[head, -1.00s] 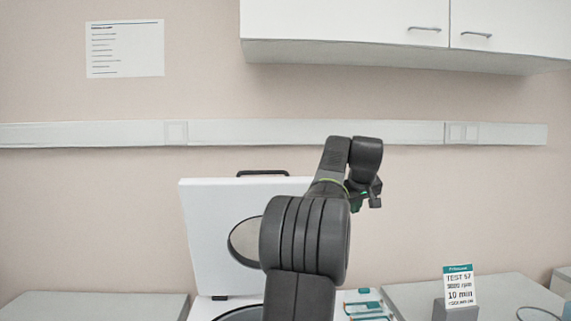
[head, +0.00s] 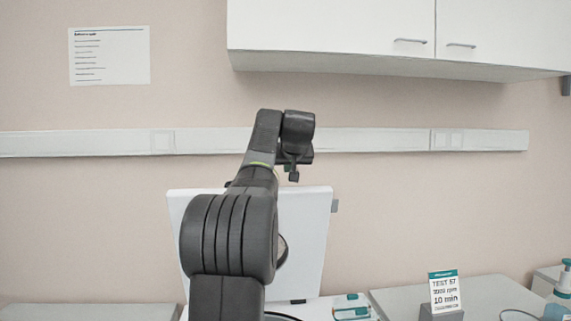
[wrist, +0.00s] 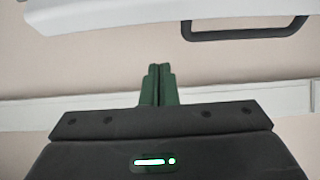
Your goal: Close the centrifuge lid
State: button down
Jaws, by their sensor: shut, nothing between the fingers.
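The centrifuge lid (head: 303,235) is a white panel that stands raised and open, with a round window partly hidden behind my arm. In the wrist view the lid's white edge (wrist: 120,12) and its dark handle (wrist: 245,30) show at the top. My gripper (wrist: 158,70) is shut and empty, with its green fingers together, apart from the lid edge and handle. In the head view my gripper (head: 293,175) is above the lid's top edge. The centrifuge bowl (head: 281,317) shows only as a small dark rim; the rest is hidden.
A sign in a holder (head: 444,292) stands on the right bench (head: 490,293). Teal-topped items (head: 350,305) lie right of the bowl. White wall cabinets (head: 350,35) hang above, and a rail (head: 380,140) runs along the wall.

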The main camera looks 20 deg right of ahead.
aim_at(288, 187)
jog(key=f, duration=0.1)
jog(key=w+f, duration=0.2)
jog(key=shift+d+f+p, duration=0.15)
jog(key=shift+f+p, duration=0.2)
jog(key=shift+s+f, duration=0.15)
jog(key=shift+s, duration=0.15)
jog(key=shift+f, duration=0.25)
jog(key=shift+s, duration=0.15)
jog(key=shift+r, duration=0.1)
